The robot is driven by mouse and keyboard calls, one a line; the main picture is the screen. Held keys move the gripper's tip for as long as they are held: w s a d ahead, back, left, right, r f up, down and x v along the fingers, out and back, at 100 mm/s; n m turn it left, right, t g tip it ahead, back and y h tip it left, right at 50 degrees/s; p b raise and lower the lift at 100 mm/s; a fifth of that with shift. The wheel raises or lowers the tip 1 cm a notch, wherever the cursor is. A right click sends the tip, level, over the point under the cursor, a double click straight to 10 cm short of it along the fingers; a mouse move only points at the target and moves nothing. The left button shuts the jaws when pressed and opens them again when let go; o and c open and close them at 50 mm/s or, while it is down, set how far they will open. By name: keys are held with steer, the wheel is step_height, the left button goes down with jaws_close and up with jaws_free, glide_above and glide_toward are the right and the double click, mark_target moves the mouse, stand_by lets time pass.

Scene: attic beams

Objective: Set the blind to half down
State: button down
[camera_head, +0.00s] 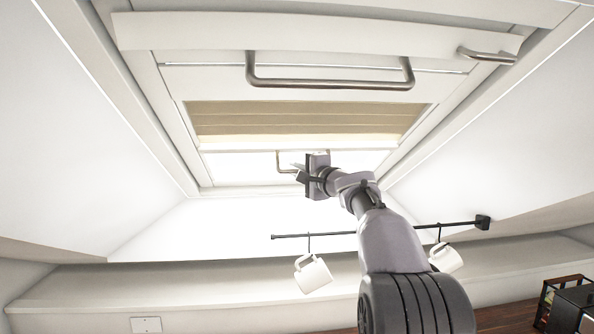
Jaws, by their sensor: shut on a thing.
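The beige pleated blind (300,120) hangs in the sloped roof window in the head view. It covers the upper part of the opening, and bright glass shows below its pale bottom rail (240,144). A thin metal handle (279,161) hangs below that rail. My gripper (304,175) is at the right part of this handle and is shut on it. The fingers and wrist hide the handle's lower right part and the exact contact.
A larger metal bar handle (330,84) and a small handle (487,55) sit on the frame above. A black rail (340,234) below the window carries a left mug (313,275) and a right mug (446,258), close to my arm. A dark rack (565,305) stands lower right.

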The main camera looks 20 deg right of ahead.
steer(key=c, duration=1.5)
jaws_free()
steer(key=shift+s, duration=0.1)
steer(key=shift+o, duration=0.2)
steer(key=s+d+b, duration=0.2)
steer(key=s+b, duration=0.4)
steer(key=s, duration=1.1)
steer(key=shift+s+f+b, duration=0.15)
steer(key=shift+f+b, duration=0.05)
steer(key=shift+b, duration=0.1)
